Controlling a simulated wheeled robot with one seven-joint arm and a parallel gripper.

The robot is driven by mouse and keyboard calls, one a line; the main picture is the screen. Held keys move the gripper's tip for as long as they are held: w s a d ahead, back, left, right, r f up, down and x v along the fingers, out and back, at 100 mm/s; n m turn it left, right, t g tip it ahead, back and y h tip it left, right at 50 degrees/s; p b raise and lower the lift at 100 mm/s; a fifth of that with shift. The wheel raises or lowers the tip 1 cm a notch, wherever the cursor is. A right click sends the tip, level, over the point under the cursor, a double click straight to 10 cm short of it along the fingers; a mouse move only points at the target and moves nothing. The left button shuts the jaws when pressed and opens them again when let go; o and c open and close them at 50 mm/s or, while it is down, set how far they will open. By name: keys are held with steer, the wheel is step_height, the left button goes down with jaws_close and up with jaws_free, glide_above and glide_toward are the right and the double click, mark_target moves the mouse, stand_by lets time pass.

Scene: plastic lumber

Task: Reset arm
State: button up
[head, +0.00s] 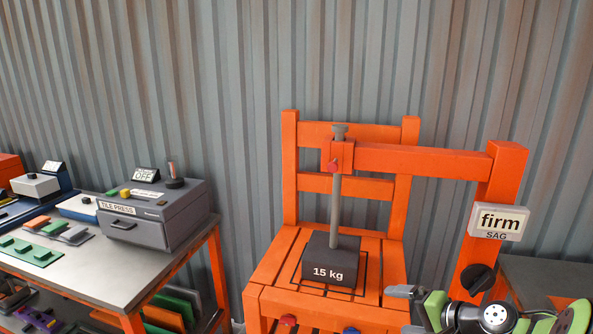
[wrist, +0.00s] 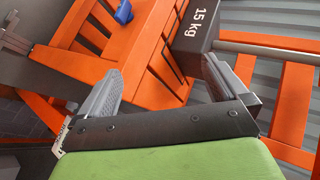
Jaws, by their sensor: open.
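My gripper (wrist: 160,82) is open in the wrist view, with its two grey fingers apart and nothing between them. In the head view my green and grey arm shows at the lower right, in front of the orange stand's post. The wrist view is tilted and looks at an orange slatted chair (wrist: 155,50) beyond the fingers. A dark block marked 15 kg (head: 330,262) rests on the chair seat under a grey vertical rod (head: 335,205). The block also shows in the wrist view (wrist: 195,25), near the right finger.
An orange stand (head: 420,160) carries a sign reading "firm SAG" (head: 498,221) and a black knob (head: 478,279). Red (head: 288,320) and blue (head: 351,330) parts sit at the chair's front. A table at left holds a grey tile press (head: 155,213) and coloured tiles (head: 74,235).

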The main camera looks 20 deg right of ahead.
steer(key=s+a+r+n+g+h+p, duration=0.1)
steer(key=s+a+r+n+g+h, duration=0.2)
steer(key=a, duration=0.7)
steer(key=s+a+r+n+g, duration=0.2)
steer(key=s+a+r+n, duration=0.3)
steer(key=a, duration=0.4)
steer(key=s+a+r+n+h, duration=0.1)
steer(key=s+n, duration=0.1)
steer(key=s, duration=0.5)
steer(key=s+a+r+n+h+p, duration=0.1)
steer(key=s+a+r+n, duration=0.1)
steer(key=s, duration=0.5)
steer(key=shift+s+a, duration=0.25)
steer(key=shift+a, duration=0.05)
